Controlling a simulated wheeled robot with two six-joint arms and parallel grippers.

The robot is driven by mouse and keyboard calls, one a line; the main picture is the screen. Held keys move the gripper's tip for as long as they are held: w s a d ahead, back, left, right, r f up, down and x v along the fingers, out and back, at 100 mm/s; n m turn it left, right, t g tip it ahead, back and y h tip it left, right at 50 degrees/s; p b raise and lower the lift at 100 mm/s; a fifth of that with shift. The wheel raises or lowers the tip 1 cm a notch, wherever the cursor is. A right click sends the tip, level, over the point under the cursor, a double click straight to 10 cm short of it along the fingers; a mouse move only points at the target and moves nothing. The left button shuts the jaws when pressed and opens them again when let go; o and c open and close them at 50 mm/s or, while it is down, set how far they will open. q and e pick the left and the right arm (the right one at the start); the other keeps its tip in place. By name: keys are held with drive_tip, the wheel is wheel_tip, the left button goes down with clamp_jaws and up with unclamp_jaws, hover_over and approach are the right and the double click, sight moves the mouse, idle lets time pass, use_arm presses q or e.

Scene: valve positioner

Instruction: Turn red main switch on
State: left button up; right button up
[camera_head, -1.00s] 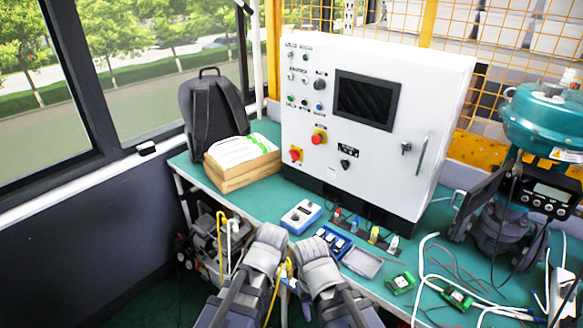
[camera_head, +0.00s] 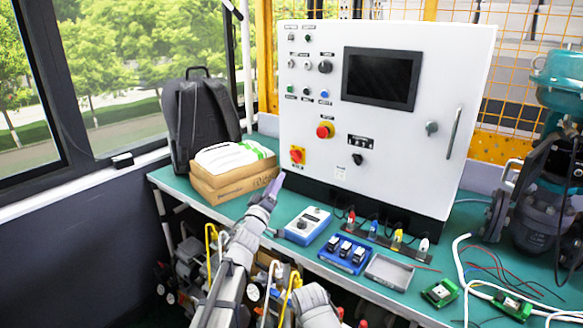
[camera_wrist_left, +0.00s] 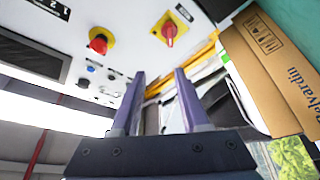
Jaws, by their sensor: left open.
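The red main switch (camera_head: 296,154) is a red rotary handle on a yellow plate, low at the left of the white control cabinet's front. In the left wrist view the switch (camera_wrist_left: 169,33) shows near the top, beyond the fingertips. My left gripper (camera_head: 273,188) is below and left of the switch, apart from it, with its purple fingers pointing up toward the cabinet. In the left wrist view the gripper (camera_wrist_left: 159,74) is open, with nothing between its fingers. Part of my right arm shows at the bottom, but its gripper is not visible.
A red knob on yellow (camera_head: 324,131) sits above and right of the switch. Cardboard boxes (camera_head: 232,184) and a backpack (camera_head: 200,120) stand left of the cabinet. A blue device (camera_head: 303,226) and a blue tray (camera_head: 344,256) lie on the green table in front.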

sight(293, 159)
use_arm(q)
drive_tip(key=w+d, duration=0.1)
drive_tip(key=w, duration=0.3)
drive_tip(key=w+d, duration=0.2)
drive_tip(key=w, duration=0.2)
drive_tip(key=w+d, duration=0.1)
drive_tip(key=w, duration=0.3)
drive_tip(key=shift+w+d+r, duration=0.25)
drive_tip(key=shift+w, duration=0.05)
drive_tip(key=shift+p+x, duration=0.4)
drive_tip(key=shift+x, duration=0.35)
drive_tip(key=shift+c, duration=0.2)
clamp_jaws()
